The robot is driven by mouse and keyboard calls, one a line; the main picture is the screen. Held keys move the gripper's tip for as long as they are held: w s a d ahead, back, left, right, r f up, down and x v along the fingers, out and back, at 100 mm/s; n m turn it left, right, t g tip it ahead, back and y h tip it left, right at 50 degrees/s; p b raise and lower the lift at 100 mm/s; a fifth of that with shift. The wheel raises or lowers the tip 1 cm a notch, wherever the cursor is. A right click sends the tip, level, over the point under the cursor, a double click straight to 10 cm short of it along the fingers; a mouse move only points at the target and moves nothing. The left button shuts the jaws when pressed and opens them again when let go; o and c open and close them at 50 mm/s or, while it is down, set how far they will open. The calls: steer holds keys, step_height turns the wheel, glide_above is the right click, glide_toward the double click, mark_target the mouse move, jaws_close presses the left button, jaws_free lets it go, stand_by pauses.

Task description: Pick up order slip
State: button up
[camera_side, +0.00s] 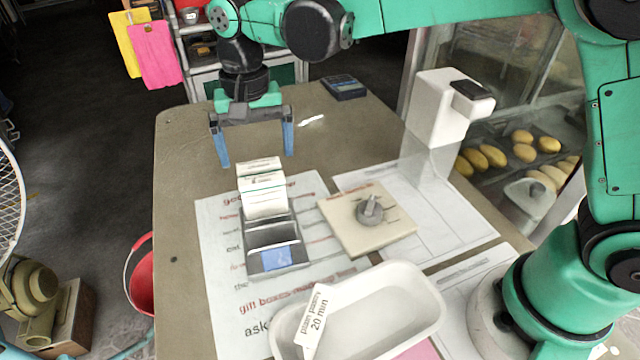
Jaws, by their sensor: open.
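White printed slips (264,203) stand upright in the back of a grey slotted holder (294,226). The front of the holder carries a blue patch. Another white slip (315,318), reading "plain pastry 20 min", leans at the left end of a white tray (425,307). I cannot tell which of these is the order slip. My gripper (255,161) hangs pointing down over the table, just behind the slips in the holder. Its two blue fingers are wide apart with nothing between them.
A beige board with a grey knob (341,221) lies right of the holder. A white dispenser-like device (432,125) stands behind it. A dark box (344,88) sits at the table's far edge. Printed sheets (222,290) cover the front. The table's left strip is bare.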

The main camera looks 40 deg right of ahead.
mark_target(258, 164)
steer(key=shift+f, duration=2.85)
steer(key=c, duration=1)
steer(key=shift+c, duration=0.2)
steer(key=shift+r, duration=0.15)
step_height(258, 164, up, 19)
steer(key=shift+s+a+f, duration=0.55)
steer(key=shift+s+f, duration=0.65)
steer(key=shift+f, duration=1.15)
steer(key=shift+s+a+f, duration=0.55)
steer(key=shift+s+f, duration=0.6)
steer(key=shift+f, duration=1.15)
steer(key=shift+s+a+f, duration=0.55)
steer(key=shift+s+f, duration=0.65)
steer(key=shift+f, duration=1.15)
